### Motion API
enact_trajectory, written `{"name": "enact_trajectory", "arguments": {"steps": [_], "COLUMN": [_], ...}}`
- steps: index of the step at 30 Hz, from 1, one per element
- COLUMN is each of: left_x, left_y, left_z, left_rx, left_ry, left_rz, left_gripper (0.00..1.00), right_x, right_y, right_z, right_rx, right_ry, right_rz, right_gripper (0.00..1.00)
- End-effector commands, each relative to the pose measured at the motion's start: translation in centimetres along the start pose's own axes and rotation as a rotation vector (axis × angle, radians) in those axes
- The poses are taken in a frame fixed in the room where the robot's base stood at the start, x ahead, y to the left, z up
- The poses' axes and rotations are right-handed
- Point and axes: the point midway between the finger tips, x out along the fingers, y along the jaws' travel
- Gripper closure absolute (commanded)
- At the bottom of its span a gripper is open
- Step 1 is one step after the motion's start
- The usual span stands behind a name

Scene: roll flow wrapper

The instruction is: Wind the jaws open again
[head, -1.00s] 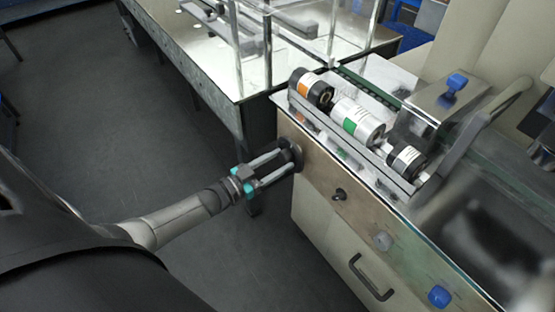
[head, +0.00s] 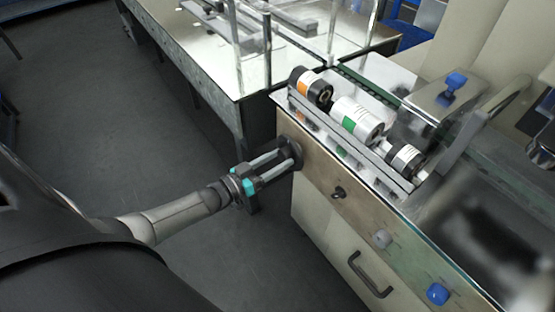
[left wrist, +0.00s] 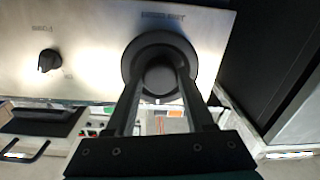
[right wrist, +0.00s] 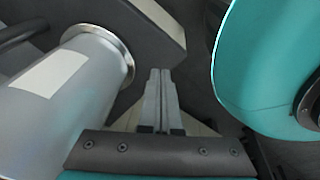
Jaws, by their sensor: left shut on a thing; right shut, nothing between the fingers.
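A round black jaw knob (left wrist: 158,47) with a wide flange sits on the brushed metal front panel (left wrist: 80,22) of the wrapper. My left gripper (head: 294,154) reaches it from the left in the head view. In the left wrist view, its two fingers are shut on the knob's hub, one on each side, with the flange behind them. The fingers hide part of the knob in the head view. My right gripper (right wrist: 161,98) shows only in the right wrist view; its fingers are together and empty.
The panel also has a small black knob (head: 338,193), a grey knob (head: 382,238) and a blue button (head: 438,294). Rolls with orange and green labels (head: 357,118) lie above. A glass-topped table (head: 215,70) stands behind. In the right wrist view, a grey cylinder (right wrist: 70,80) and a teal rounded body (right wrist: 265,65) flank the fingers.

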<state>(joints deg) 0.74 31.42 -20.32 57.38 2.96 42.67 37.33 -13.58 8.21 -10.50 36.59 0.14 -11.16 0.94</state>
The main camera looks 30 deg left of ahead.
Motion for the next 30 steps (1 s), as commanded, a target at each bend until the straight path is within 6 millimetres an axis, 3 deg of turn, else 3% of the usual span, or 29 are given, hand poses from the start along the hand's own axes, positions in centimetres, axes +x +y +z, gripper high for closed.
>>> {"name": "enact_trajectory", "arguments": {"steps": [1, 2, 9, 20, 25, 30], "left_x": [0.0, 0.0, 0.0, -0.6, -3.1, -7.1], "left_y": [0.0, 0.0, 0.0, 0.0, 0.0, 0.0], "left_z": [-0.1, -0.1, 0.0, 0.0, 0.0, 0.0], "left_rx": [-0.004, -0.004, -0.002, -0.001, -0.001, -0.001], "left_ry": [0.002, 0.002, 0.001, -0.001, -0.005, -0.005], "left_rz": [-0.001, -0.001, 0.000, -0.001, -0.001, -0.002], "left_gripper": [1.00, 0.43, 0.16, 0.16, 0.16, 0.16], "right_x": [0.0, 0.0, 0.0, -0.2, -0.9, -1.7], "right_y": [-0.1, -0.1, -0.1, -0.1, -0.1, -0.6], "right_z": [0.0, 0.0, 0.0, 0.0, 0.0, 0.3], "right_rx": [0.000, 0.001, 0.001, 0.001, 0.000, -0.001], "right_ry": [0.000, 0.000, 0.000, 0.001, -0.002, -0.011], "right_rz": [-0.001, -0.001, -0.002, -0.002, -0.003, -0.010], "right_gripper": [1.00, 1.00, 1.00, 1.00, 1.00, 1.00]}}
